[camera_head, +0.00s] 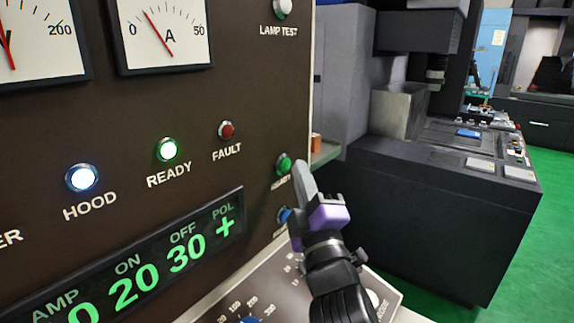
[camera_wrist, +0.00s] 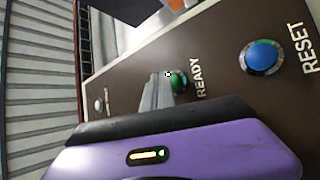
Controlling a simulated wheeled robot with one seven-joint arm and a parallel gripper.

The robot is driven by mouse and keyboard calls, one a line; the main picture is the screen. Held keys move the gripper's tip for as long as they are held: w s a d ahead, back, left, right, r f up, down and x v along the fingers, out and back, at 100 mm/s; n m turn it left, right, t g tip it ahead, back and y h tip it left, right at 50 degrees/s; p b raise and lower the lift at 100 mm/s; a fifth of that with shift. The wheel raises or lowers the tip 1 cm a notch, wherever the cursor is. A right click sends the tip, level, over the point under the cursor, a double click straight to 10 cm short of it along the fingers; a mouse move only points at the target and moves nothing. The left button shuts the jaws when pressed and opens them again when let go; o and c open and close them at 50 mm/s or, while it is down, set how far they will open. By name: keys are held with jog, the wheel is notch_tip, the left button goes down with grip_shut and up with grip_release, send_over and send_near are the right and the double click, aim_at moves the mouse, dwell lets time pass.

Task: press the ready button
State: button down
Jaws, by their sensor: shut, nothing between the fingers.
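The green ready button (camera_head: 283,164) sits near the right edge of the dark panel, above a blue button (camera_head: 284,215). In the wrist view the green button (camera_wrist: 181,82) is beside its READY label, partly covered by my fingertips. My gripper (camera_head: 302,172) is shut and empty, with its tips at the right of the button in the head view. In the wrist view the gripper tips (camera_wrist: 158,88) overlap the button's edge. I cannot tell whether they touch it. The separate READY lamp (camera_head: 167,149) glows green.
The blue RESET button (camera_wrist: 262,56) is close by on the same panel. The HOOD lamp (camera_head: 82,178) is lit white, and the FAULT lamp (camera_head: 227,130) is dark red. A grey machine (camera_head: 430,190) stands at the right, with green floor (camera_head: 545,240) beyond.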

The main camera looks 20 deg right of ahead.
jog(key=s+d+p, duration=0.3)
jog(key=s+p, duration=0.2)
jog(key=p, duration=0.1)
jog(key=shift+d, duration=0.25)
dwell(0.3)
dwell(0.5)
